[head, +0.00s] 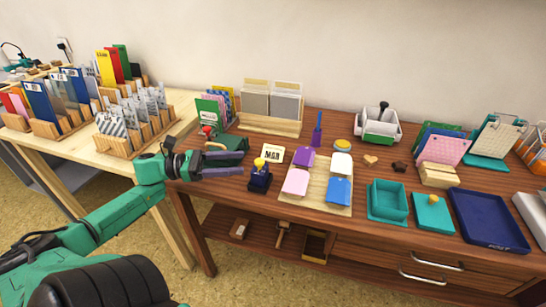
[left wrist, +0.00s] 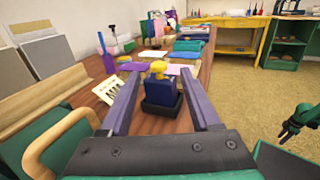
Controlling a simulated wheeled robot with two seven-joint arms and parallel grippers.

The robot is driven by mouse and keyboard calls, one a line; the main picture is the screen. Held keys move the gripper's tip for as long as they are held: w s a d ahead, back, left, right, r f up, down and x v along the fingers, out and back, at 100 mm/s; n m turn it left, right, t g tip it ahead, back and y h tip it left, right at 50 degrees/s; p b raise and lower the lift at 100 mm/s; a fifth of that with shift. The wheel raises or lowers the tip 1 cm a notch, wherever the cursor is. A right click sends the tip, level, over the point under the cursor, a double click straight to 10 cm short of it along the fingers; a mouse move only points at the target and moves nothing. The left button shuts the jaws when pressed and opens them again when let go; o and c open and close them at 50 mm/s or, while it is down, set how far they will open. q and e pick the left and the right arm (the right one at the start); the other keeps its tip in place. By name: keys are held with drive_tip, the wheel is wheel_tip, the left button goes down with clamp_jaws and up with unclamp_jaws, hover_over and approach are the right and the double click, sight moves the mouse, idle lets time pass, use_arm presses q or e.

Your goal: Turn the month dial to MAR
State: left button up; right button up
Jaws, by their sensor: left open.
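A dark blue stamp with a yellow knob (head: 260,176) stands upright on the brown table, near its front left edge. In the left wrist view this stamp (left wrist: 161,92) is straight ahead, framed between my fingers. I cannot read the dial on it. A white card reading MAR (head: 272,154) stands just behind it. My left gripper (head: 233,163) is open and empty, to the left of the stamp and apart from it, its purple fingers pointing at it. A green part, seemingly my right gripper (left wrist: 297,122), shows at the right of the left wrist view; its jaws are unclear.
A green box-like holder (head: 229,148) sits close behind my left gripper. A wooden board (head: 316,202) with several coloured pads lies right of the stamp. Teal trays (head: 388,214) and a navy tray (head: 490,242) are farther right. A wooden card rack (head: 262,125) stands behind.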

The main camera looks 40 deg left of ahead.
sight(254, 169)
use_arm(q)
drive_tip(key=x, duration=0.5)
drive_tip(key=shift+w+d+f, duration=0.1)
drive_tip(key=shift+w+f, duration=0.05)
drive_tip(key=b+x, duration=0.1)
drive_tip(key=x, duration=0.3)
drive_tip(key=shift+w, duration=0.1)
drive_tip(key=shift+w+d, duration=0.15)
drive_tip(key=shift+d, duration=0.05)
clamp_jaws()
use_arm(e)
drive_tip(key=shift+w+a+f, duration=0.2)
drive_tip(key=shift+w+f, duration=0.15)
drive_tip(key=shift+f, duration=0.1)
